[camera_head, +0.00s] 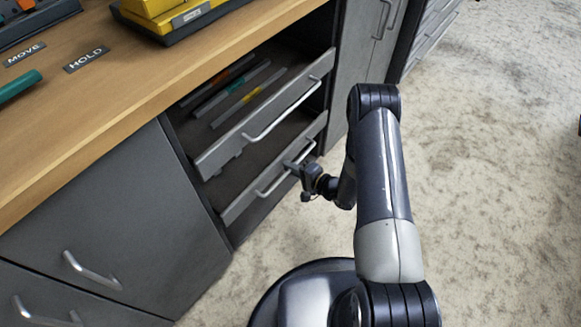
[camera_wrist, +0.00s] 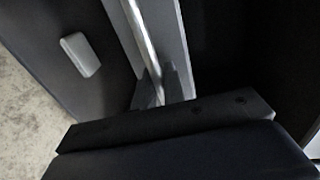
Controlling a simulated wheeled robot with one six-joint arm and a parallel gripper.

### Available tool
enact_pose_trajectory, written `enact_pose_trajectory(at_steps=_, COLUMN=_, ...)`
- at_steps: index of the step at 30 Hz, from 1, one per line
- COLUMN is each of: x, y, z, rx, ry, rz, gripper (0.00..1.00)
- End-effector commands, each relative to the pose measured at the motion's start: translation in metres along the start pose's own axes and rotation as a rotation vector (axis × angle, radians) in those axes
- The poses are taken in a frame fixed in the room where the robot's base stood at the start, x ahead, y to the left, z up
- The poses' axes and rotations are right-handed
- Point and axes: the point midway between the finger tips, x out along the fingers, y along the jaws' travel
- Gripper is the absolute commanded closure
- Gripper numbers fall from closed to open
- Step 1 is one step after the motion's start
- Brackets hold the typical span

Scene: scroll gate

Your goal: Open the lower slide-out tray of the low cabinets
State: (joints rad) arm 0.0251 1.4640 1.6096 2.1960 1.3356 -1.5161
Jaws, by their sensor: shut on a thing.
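The low cabinet (camera_head: 110,200) has two slide-out trays on its right part. The lower tray (camera_head: 245,193) has a grey front with a long silver bar handle (camera_head: 268,188). Its front stands a little out from the cabinet, below the upper tray. My gripper (camera_head: 298,168) is at the right part of this handle and shut on it. In the wrist view the handle bar (camera_wrist: 143,35) runs down between my fingers (camera_wrist: 163,88). The inside of the lower tray is mostly hidden by the upper one.
The upper tray (camera_head: 262,115) is pulled out above, with several coloured marker-like items in it. The wooden worktop (camera_head: 130,85) holds yellow and black cases and labels MOVE and HOLD. Carpet floor (camera_head: 480,180) is free to the right.

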Motion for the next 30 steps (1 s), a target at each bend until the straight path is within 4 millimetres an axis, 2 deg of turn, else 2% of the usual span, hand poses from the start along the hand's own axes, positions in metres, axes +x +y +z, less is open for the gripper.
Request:
enact_pose_trajectory(at_steps=8, x=-0.044, y=0.012, z=-0.001, rx=0.008, ry=0.006, rz=0.004, gripper=1.00)
enact_pose_trajectory(at_steps=21, x=-0.160, y=0.035, z=-0.002, rx=0.005, ry=0.011, rz=0.002, gripper=1.00)
enact_pose_trajectory(at_steps=27, x=-0.201, y=0.043, z=-0.001, rx=0.003, ry=0.008, rz=0.002, gripper=1.00)
enact_pose_trajectory(at_steps=30, x=-0.214, y=0.045, z=0.000, rx=0.002, ry=0.005, rz=0.002, gripper=1.00)
